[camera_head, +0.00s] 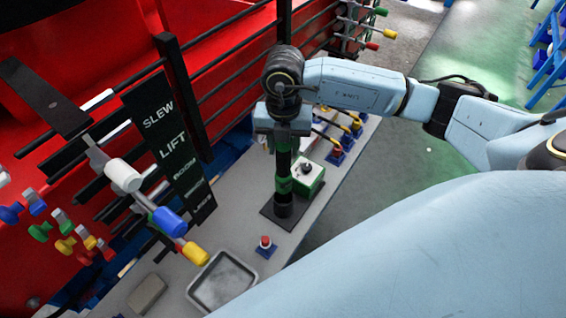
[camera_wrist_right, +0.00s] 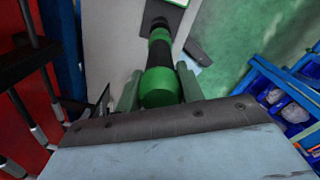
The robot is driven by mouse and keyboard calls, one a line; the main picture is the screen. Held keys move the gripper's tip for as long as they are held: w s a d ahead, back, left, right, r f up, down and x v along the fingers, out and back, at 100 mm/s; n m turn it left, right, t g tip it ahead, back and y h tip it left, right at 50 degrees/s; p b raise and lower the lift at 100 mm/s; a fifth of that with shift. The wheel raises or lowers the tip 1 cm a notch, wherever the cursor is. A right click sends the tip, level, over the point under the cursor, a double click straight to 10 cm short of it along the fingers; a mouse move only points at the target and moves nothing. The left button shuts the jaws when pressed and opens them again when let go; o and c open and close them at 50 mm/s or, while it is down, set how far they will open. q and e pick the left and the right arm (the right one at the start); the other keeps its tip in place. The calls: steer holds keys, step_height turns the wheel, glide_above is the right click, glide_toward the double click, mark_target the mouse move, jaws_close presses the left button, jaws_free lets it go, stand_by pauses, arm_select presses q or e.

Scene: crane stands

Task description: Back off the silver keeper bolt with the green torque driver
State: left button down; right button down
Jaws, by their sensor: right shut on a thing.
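The green torque driver (camera_head: 284,186), black with green bands, stands upright over a black plate (camera_head: 268,212) on the grey ledge. My right gripper (camera_head: 283,140) comes from above and is shut around its upper part. In the right wrist view the driver's green end (camera_wrist_right: 160,87) sits between the two fingers, and its shaft runs away towards the dark plate. I cannot tell whether its lower end touches the plate or sits in a holder. I cannot make out the silver keeper bolt in either view. My left gripper is not in view.
A green box with a knob (camera_head: 308,182) stands close right of the driver. A red button (camera_head: 265,242) and a grey tray (camera_head: 222,282) are nearer on the ledge (camera_head: 237,228). Levers with coloured knobs (camera_head: 168,220) and a black label board (camera_head: 171,145) stand left.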

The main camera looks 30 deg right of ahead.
steer(key=shift+r+p, duration=1.05)
steer(key=shift+r, duration=0.65)
